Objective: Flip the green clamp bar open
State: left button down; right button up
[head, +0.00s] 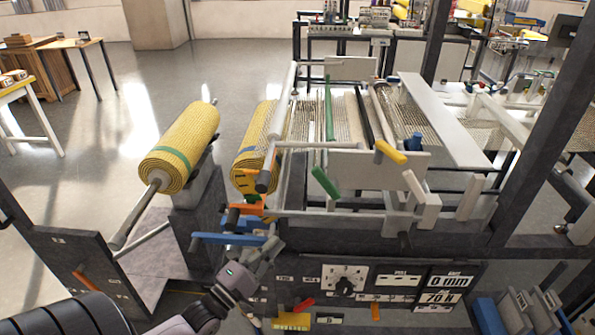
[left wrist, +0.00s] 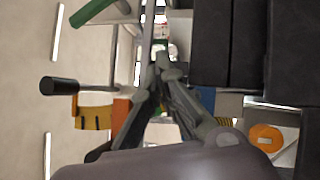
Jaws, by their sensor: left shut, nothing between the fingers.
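A long thin green bar (head: 329,108) lies across the machine's bed in the head view. A short green handle (head: 325,183) is tilted at the machine's near side, in front of a grey plate. I cannot tell whether the two are one part. A green piece (left wrist: 90,11) shows at the upper left of the left wrist view. My left gripper (head: 272,251) is shut and empty, below and left of the short green handle and apart from it, near the blue levers. Its closed fingertips (left wrist: 162,62) also show in the wrist view. My right gripper is out of view.
Blue levers (head: 235,239) and an orange lever (head: 245,209) stick out close to my left gripper. A yellow handle (head: 390,152) is right of the green handle. Yellow mesh rolls (head: 183,143) stand at the left. A control panel (head: 345,281) is below.

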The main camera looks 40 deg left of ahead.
pick_arm(q)
notch_tip(320, 180, up, 10)
jog(key=n+t+h, duration=0.1)
jog(key=n+t, duration=0.1)
jog(key=shift+d+n, duration=0.3)
jog(key=shift+d, duration=0.05)
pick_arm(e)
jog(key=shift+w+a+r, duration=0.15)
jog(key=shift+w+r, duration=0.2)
pick_arm(q)
jog(key=shift+f, duration=0.1)
jog(key=p+x, duration=0.3)
jog(key=x, duration=0.6)
jog(key=shift+w+r+p, duration=0.25)
jog(key=shift+w+p, duration=0.05)
jog(key=shift+w, duration=0.05)
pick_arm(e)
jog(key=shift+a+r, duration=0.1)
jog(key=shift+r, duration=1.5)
pick_arm(q)
jog(key=shift+d, duration=0.15)
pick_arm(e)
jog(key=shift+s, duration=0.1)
